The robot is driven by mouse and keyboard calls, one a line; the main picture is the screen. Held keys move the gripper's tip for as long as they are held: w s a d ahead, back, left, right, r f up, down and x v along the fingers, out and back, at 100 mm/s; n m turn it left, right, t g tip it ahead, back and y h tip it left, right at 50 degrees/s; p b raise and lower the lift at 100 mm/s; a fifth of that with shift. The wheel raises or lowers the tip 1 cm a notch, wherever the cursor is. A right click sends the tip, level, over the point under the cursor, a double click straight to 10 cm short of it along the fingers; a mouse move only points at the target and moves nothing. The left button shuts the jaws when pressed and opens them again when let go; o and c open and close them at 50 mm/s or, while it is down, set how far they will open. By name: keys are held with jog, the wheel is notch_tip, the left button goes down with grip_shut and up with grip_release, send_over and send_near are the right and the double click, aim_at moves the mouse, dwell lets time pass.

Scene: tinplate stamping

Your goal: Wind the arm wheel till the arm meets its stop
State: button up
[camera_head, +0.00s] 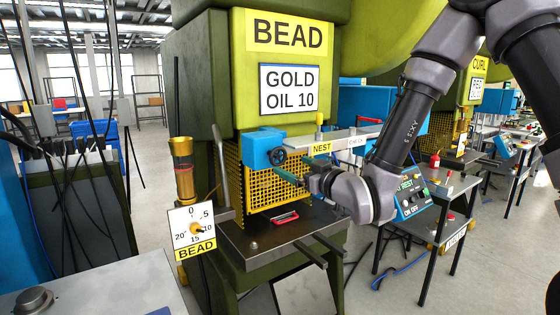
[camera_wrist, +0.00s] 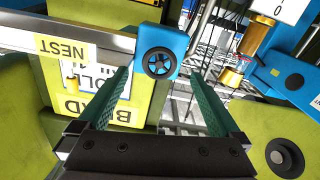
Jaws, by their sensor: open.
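The arm wheel (camera_head: 278,157) is a small black spoked handwheel on the face of a blue block (camera_head: 257,145) on the green BEAD press. In the wrist view the wheel (camera_wrist: 159,62) faces me, between and beyond my fingertips. The arm is a flat grey bar (camera_head: 335,140) with a yellow NEST label, running right from the block. In the wrist view the bar (camera_wrist: 112,38) runs off to the left. Its stop cannot be made out. My gripper (camera_head: 283,172) is open and empty, its teal fingers pointing at the wheel. The fingers also show in the wrist view (camera_wrist: 157,80), apart from the wheel.
A yellow mesh guard (camera_head: 262,195) stands behind the wheel. Below is a grey press table (camera_head: 262,240) with a red-handled item (camera_head: 285,218). A dial plate (camera_head: 192,228) and brass cup (camera_head: 182,160) stand at left. A control box (camera_head: 411,198) is at right.

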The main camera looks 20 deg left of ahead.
aim_at(280, 160)
jog(key=x, duration=0.8)
jog(key=shift+c, duration=0.3)
jog(key=c, duration=1.3)
jog(key=shift+o, duration=0.2)
